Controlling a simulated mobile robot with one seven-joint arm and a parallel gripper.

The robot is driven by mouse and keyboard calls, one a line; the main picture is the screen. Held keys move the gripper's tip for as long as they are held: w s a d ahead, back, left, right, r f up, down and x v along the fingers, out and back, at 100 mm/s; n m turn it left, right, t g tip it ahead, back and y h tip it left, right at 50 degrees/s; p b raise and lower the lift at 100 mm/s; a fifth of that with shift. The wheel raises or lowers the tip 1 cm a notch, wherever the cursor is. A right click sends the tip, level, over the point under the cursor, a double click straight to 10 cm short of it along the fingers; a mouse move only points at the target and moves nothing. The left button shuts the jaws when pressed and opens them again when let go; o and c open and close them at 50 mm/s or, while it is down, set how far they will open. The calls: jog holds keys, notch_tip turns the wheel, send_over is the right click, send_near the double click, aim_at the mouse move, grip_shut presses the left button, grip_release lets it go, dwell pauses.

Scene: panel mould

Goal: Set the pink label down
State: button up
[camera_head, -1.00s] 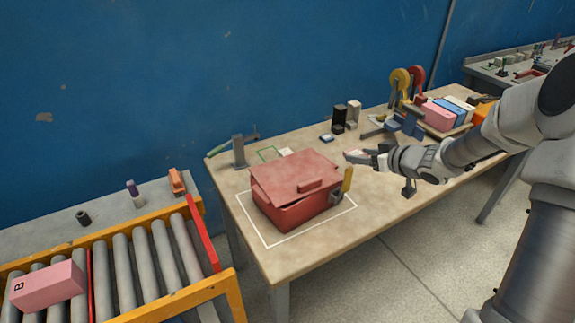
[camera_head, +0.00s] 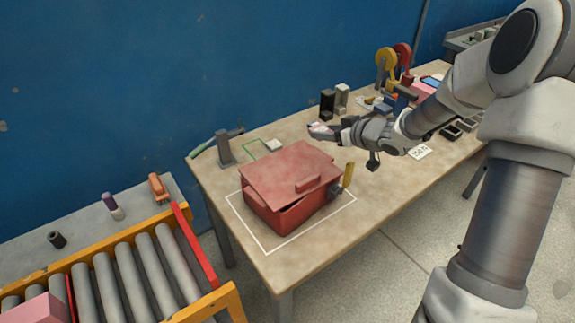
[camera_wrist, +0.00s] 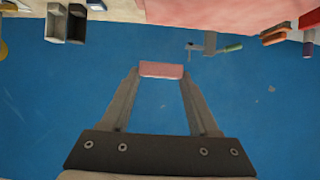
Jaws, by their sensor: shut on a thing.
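My gripper (camera_head: 317,130) is above the wooden table (camera_head: 300,258), behind and to the right of the red box's lid. It is shut on the pink label (camera_wrist: 161,70), which shows between the fingertips in the wrist view. In the head view the label is a small pale pink patch at the fingertips (camera_head: 322,127). The red box (camera_head: 290,217) stands inside a white outline on the table, its lid tilted and a dark gap showing at the front. A green outline (camera_head: 248,150) marks the table behind the box, with a small pale block (camera_head: 274,145) at its right.
A grey stand (camera_head: 224,148) with a green-handled tool is at the table's back left. A yellow upright piece (camera_head: 348,174) stands right of the box. Dark and pale blocks (camera_head: 327,103) stand at the back. Tape reels (camera_head: 386,65) are farther right. A roller conveyor (camera_head: 125,268) is at left.

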jog(key=b, duration=0.3)
send_over(292, 172)
notch_tip(292, 172, down, 6)
jog(key=shift+w+a+r, duration=0.1)
jog(key=shift+f+b, duration=0.45)
jog(key=shift+f, duration=1.55)
jog(key=shift+f, duration=0.15)
jog(key=o, duration=1.3)
jog(key=shift+o, duration=0.2)
jog(key=shift+r, duration=0.35)
jog(key=p+v, duration=0.1)
jog(key=v, duration=1.1)
jog(key=shift+f+p, duration=0.2)
jog(key=shift+p, duration=0.2)
